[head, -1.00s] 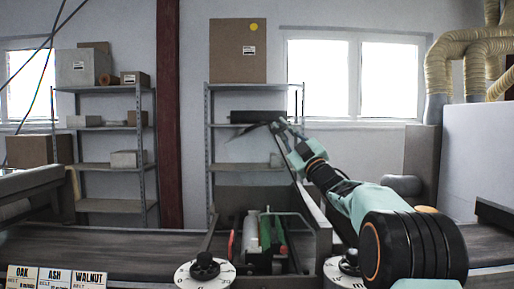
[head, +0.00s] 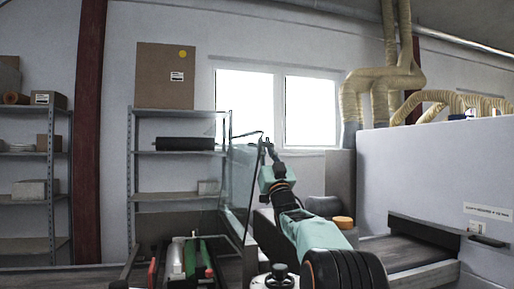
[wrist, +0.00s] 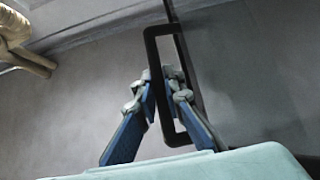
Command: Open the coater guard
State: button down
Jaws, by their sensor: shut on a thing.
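The coater guard (head: 238,185) is a clear panel standing steeply up from the right side of the coater in the head view. My gripper (head: 264,143) is at its upper right edge. In the wrist view, my gripper (wrist: 163,83) has its blue fingers closed on the long side of a black loop handle (wrist: 153,50). The coater's green and pale rollers (head: 190,256) lie exposed below, left of the guard. The fingertip contact is too small to make out in the head view.
A metal shelf (head: 131,190) stands behind the coater. A dark knob on a white dial (head: 279,278) is in front. A large pale cabinet (head: 430,180) with a belt opening and ribbed ducts (head: 370,85) stand at the right.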

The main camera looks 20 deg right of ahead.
jog(key=shift+d+f+m+h, duration=0.3)
jog(key=shift+d+f+h, duration=0.15)
jog(key=shift+d+h, duration=0.1)
jog(key=c, duration=2.4)
grip_release()
jog(key=shift+o, duration=0.5)
jog(key=shift+d, duration=0.25)
jog(key=shift+a, duration=0.1)
jog(key=shift+r, duration=0.1)
jog(key=v, duration=1.2)
jog(key=shift+a+r, duration=0.15)
jog(key=shift+s+y, duration=0.1)
jog(key=shift+y, duration=0.15)
